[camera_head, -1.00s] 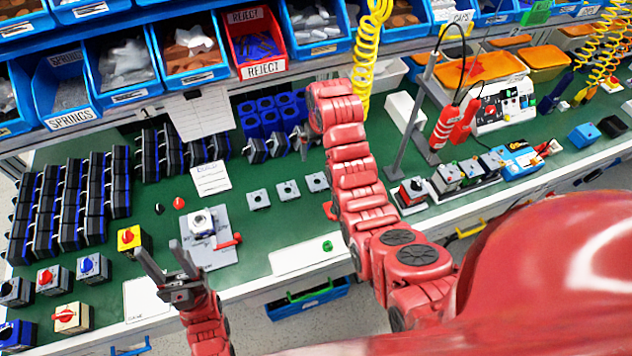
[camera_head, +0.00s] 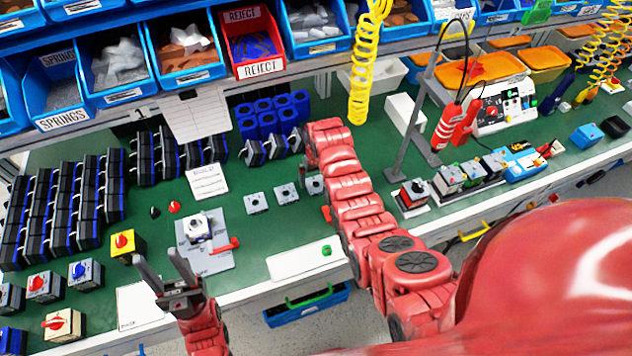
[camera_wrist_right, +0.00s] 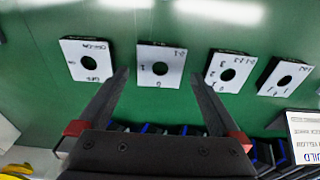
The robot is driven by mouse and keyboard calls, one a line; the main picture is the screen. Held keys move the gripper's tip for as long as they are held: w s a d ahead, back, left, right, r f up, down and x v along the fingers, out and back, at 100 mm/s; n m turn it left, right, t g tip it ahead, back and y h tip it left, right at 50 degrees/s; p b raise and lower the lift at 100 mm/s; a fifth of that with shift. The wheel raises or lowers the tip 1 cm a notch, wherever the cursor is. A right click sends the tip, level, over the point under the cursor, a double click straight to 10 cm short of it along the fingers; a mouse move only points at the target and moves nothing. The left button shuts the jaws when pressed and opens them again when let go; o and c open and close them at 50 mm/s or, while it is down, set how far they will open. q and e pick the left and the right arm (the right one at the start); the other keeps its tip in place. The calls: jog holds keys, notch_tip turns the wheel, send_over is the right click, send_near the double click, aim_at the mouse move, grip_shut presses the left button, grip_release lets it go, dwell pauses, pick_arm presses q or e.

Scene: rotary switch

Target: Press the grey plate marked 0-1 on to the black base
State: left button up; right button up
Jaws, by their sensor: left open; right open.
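The grey plate marked 0-1 (camera_wrist_right: 160,68), square with a round hole, lies flat on the green bench in a row of similar plates. In the head view it seems to be the plate (camera_head: 315,184) partly hidden by my right arm. My right gripper (camera_wrist_right: 158,75) is open, its fingertips either side of this plate in the picture, with nothing held. In the head view that gripper is mostly hidden by my arm. A grey fixture (camera_head: 214,258) holds a small pale-topped part (camera_head: 198,228); I cannot tell if its base is black. My left gripper (camera_head: 158,256) is open and empty in front of the fixture.
Other marked plates (camera_wrist_right: 87,60) lie close on both sides. Black-and-blue switch bodies (camera_head: 65,205) stand in rows at left.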

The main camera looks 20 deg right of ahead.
jog(key=shift+w+f, duration=0.1)
jog(key=shift+f, duration=1.2)
jog(key=shift+c, duration=0.3)
jog(key=c, duration=1.1)
jog(key=shift+c, duration=0.2)
jog(key=shift+r, duration=0.15)
